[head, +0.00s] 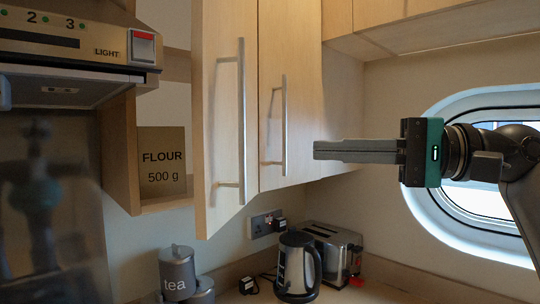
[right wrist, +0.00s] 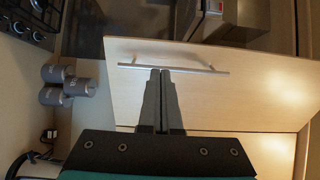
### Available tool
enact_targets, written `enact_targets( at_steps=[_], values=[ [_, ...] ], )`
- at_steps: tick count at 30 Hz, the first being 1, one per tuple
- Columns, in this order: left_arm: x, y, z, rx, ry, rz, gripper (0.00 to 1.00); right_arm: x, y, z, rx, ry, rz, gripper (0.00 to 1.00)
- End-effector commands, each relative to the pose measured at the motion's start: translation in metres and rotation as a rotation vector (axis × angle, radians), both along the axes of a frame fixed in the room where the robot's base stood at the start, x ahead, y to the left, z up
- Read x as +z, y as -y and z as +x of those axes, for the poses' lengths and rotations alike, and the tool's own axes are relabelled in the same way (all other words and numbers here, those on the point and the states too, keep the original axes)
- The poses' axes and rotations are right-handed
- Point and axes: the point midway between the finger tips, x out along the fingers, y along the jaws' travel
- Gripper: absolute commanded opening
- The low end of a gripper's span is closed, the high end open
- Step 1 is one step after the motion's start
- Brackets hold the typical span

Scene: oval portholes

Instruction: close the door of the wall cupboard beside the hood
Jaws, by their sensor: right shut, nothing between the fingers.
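The wall cupboard beside the hood (head: 85,62) has a pale wood door (head: 212,115) standing open, with a long bar handle (head: 242,120). Its open side shows a FLOUR 500 g pack (head: 163,168) on the bottom shelf. The neighbouring door (head: 295,95), with its own handle, looks shut. My right gripper (head: 315,149) is shut and empty, pointing left, to the right of both handles in the head view. In the right wrist view, its fingertips (right wrist: 160,72) overlap a bar handle (right wrist: 198,69) on a door panel; whether they touch is unclear. My left gripper is not seen.
Below on the counter are a kettle (head: 298,265), a toaster (head: 335,250) and grey tea canisters (head: 178,270). An oval porthole (head: 480,200) is at the right. The air under the cupboard doors is clear.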

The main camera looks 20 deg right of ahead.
Motion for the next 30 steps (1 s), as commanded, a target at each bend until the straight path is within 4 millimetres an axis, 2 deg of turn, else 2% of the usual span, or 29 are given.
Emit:
enact_targets(
  at_steps=[2,9,13,17,24,30],
  values=[
    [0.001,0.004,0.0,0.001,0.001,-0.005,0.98,-0.002,0.0,0.001,0.008,0.001,0.001,0.0],
    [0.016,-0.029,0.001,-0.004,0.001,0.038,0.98,0.002,-0.022,0.015,0.011,0.002,-0.001,0.0],
    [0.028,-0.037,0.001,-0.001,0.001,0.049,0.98,0.002,-0.039,0.028,0.011,0.001,0.0,0.0],
    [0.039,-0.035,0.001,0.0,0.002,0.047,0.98,0.003,-0.056,0.04,0.011,0.002,0.0,0.0],
    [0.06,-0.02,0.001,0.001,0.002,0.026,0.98,0.003,-0.087,0.061,0.011,0.002,0.002,0.0],
    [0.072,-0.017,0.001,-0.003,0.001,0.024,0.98,0.002,-0.105,0.075,0.009,0.002,0.001,0.0]
  ],
)
